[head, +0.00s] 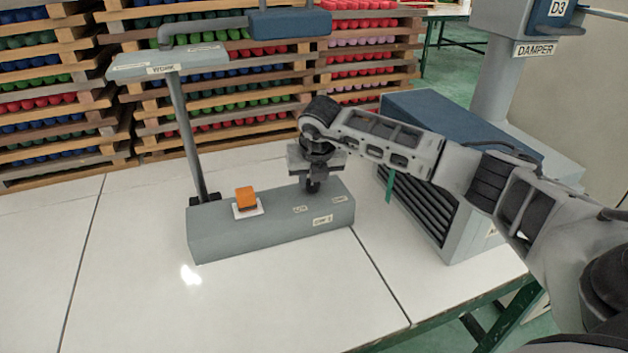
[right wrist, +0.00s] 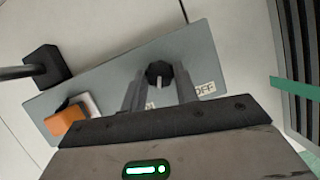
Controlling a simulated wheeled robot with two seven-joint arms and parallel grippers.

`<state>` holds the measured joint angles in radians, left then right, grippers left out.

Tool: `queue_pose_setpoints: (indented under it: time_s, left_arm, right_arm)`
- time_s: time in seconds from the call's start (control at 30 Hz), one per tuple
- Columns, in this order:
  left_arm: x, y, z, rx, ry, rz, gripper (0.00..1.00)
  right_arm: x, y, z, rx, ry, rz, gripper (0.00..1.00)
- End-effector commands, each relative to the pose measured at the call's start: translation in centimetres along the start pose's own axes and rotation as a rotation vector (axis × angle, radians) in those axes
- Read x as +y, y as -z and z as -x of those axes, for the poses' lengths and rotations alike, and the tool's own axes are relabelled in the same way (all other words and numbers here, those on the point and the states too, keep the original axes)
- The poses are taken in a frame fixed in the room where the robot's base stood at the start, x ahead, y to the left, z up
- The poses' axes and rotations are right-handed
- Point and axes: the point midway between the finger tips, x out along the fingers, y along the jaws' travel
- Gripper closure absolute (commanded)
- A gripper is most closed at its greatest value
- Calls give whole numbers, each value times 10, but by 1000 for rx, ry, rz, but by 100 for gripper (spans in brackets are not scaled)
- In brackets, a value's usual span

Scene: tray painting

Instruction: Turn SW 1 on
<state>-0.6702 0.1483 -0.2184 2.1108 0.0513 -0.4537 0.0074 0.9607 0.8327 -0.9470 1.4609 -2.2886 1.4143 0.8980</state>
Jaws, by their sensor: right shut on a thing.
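The grey switch box (head: 225,235) lies on the white table, with a label reading about "SW 1" on its front face. My right gripper (head: 313,186) comes down from above onto the right part of the box top. In the right wrist view, a dark round knob (right wrist: 159,72) with a pale pointer mark sits between the two fingers, and the gripper (right wrist: 158,82) is shut on it. An "OFF" label (right wrist: 205,88) shows to the right of the knob. Another label beside the left finger is partly hidden. In the head view, the gripper mostly hides the knob. My left gripper is out of view.
An orange switch (head: 246,196) on a white plate sits at the box's left end. A lamp stand (head: 184,130) labelled "WORK" rises behind it. A blue-topped vented unit (head: 440,125) stands to the right. The table (head: 130,290) is clear in front.

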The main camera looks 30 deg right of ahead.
Motion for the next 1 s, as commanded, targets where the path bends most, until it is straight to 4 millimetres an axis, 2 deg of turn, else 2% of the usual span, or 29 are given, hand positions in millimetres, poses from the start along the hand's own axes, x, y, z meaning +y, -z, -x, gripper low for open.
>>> queue_pose_setpoints:
  time_s: [0.2, 0.5, 1.0]
  left_arm:
    - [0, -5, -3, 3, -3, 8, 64]
    - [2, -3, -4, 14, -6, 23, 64]
    - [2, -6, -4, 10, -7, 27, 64]
  right_arm:
    - [2, 0, 0, -1, 63, -158, 93]
    - [3, -1, 0, 0, 121, -297, 93]
    - [3, -1, 1, 0, 140, -344, 93]
